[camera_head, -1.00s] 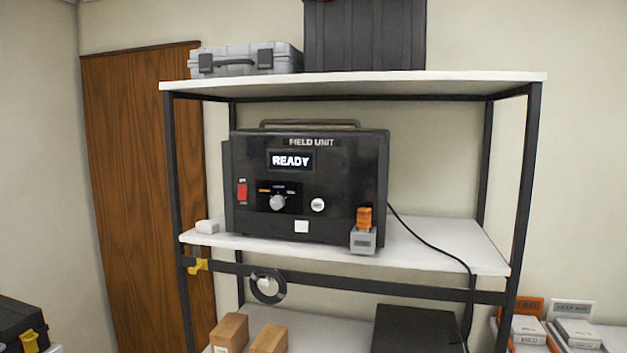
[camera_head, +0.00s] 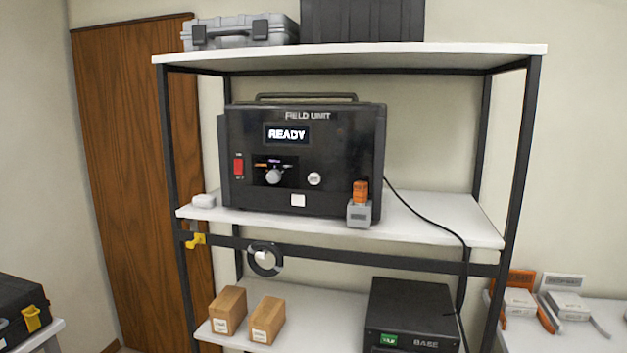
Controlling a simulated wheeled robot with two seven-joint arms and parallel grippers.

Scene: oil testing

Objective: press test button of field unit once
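The field unit (camera_head: 340,150) is a black box with a top handle on the middle shelf. Its display (camera_head: 287,134) reads READY. A round white button (camera_head: 314,179) sits on its front, right of a grey knob (camera_head: 274,176); its label is too small to read. A red switch (camera_head: 239,167) is at the left of the front. A grey block with an orange top (camera_head: 360,205) stands at the unit's lower right corner. Neither of my grippers shows in the head view.
The shelf rack has a white middle shelf (camera_head: 440,222) with dark posts. Below are two cardboard boxes (camera_head: 228,311) and a black box marked BASE (camera_head: 415,312). A grey case (camera_head: 240,32) lies on top. A black cable (camera_head: 430,225) runs down at the right.

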